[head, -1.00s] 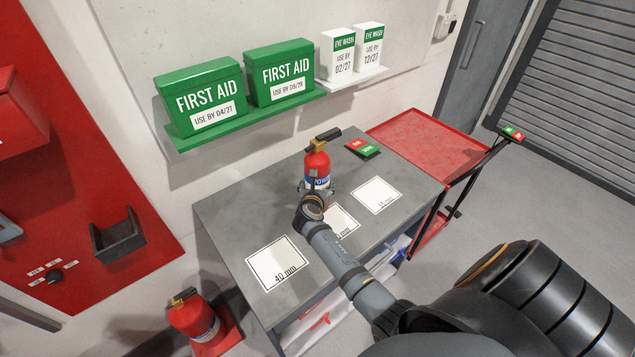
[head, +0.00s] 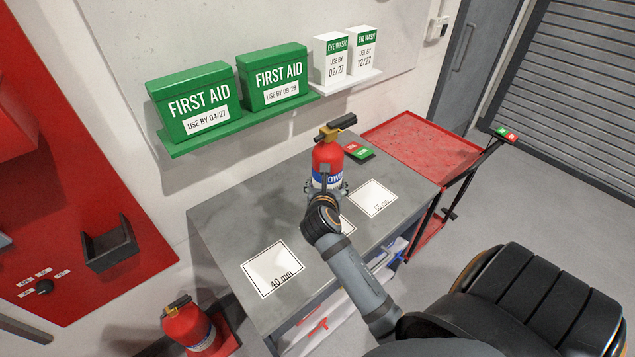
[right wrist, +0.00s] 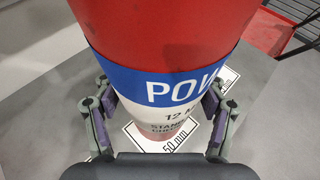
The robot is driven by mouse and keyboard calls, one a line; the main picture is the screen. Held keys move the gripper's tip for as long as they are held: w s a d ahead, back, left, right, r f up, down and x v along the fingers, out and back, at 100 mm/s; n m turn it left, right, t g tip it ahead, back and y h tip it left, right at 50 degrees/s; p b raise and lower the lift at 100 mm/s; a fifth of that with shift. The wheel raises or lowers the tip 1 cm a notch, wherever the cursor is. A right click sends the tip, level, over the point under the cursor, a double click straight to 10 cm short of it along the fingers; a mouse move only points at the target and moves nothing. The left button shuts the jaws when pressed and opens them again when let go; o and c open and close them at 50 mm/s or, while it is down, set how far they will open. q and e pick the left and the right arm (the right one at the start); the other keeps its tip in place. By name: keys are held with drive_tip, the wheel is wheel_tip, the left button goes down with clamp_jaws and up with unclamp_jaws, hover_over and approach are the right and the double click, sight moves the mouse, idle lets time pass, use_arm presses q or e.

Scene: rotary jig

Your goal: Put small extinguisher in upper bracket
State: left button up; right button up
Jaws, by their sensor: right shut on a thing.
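The small red extinguisher (head: 327,158), with a blue and white label and a black handle, is upright over the grey workbench. My right gripper (head: 325,188) is shut around its body; the wrist view shows a finger on each side of the extinguisher (right wrist: 165,35). Its base appears to be a little above the 50 mm card (right wrist: 180,140). A dark open-topped bracket (head: 110,252) is mounted on the red wall panel at the left and is empty. I cannot tell whether it is the upper one. My left gripper is not in view.
A second red extinguisher (head: 186,326) stands on the floor left of the workbench (head: 225,222). Green first aid boxes (head: 195,103) and white eye wash boxes (head: 332,60) sit on wall shelves behind. A red trolley (head: 420,140) is at the right.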

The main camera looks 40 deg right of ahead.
sight(335, 187)
drive_tip(key=shift+s+a+r+b, duration=0.1)
drive_tip(key=shift+s+r, duration=0.35)
drive_tip(key=shift+s, duration=0.3)
drive_tip(key=shift+s+a+r+b, duration=0.15)
drive_tip(key=shift+s+r, duration=0.35)
drive_tip(key=shift+s, duration=0.3)
drive_tip(key=shift+s+a+r+b, duration=0.1)
drive_tip(key=shift+s+r, duration=0.35)
drive_tip(key=shift+s, duration=0.3)
